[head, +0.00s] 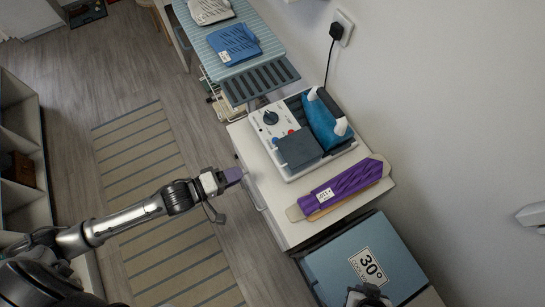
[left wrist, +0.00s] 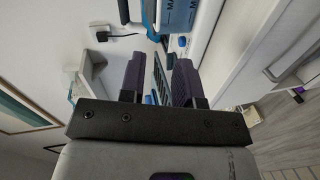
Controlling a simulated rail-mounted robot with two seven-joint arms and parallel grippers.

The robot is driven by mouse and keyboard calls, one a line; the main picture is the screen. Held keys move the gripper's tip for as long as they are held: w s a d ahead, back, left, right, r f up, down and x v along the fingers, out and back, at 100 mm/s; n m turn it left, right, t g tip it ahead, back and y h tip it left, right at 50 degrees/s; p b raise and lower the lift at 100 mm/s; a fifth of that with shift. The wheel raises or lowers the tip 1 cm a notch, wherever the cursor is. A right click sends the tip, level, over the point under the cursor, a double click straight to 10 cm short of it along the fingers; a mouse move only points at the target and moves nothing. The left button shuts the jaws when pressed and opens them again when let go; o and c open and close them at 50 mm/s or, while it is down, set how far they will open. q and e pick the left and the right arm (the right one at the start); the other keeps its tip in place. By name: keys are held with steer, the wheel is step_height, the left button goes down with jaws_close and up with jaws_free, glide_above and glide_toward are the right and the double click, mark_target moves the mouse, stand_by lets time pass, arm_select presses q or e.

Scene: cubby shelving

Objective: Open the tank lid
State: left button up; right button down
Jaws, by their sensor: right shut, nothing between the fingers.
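The ironing station (head: 268,140) stands on a white cabinet, with a dial and small buttons. I take the flat dark grey panel (head: 298,149) on its near side to be the tank lid; it looks closed. A blue iron (head: 326,120) rests beside it. My left gripper (head: 234,175) is in front of the cabinet's left edge, apart from the lid. In the left wrist view its purple-grey fingers (left wrist: 158,70) stand apart, with no object clearly held between them. My right gripper (head: 368,297) is partly in view at the bottom, shut and empty, over a blue box.
A purple sleeve board (head: 345,190) lies on the cabinet (head: 265,187) near the station. The blue box marked 30° (head: 340,258) is nearer me. An ironing board (head: 240,32) with folded clothes stands beyond. A plug (head: 336,30) sits in the wall. A striped rug (head: 150,170) covers open floor.

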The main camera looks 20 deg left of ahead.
mark_target(275, 159)
arm_select(q)
steer(key=shift+n, duration=0.8)
steer(key=b+x, duration=0.1)
steer(key=x, duration=1.2)
steer(key=shift+w+d, duration=0.3)
steer(key=shift+w, duration=0.05)
jaws_close()
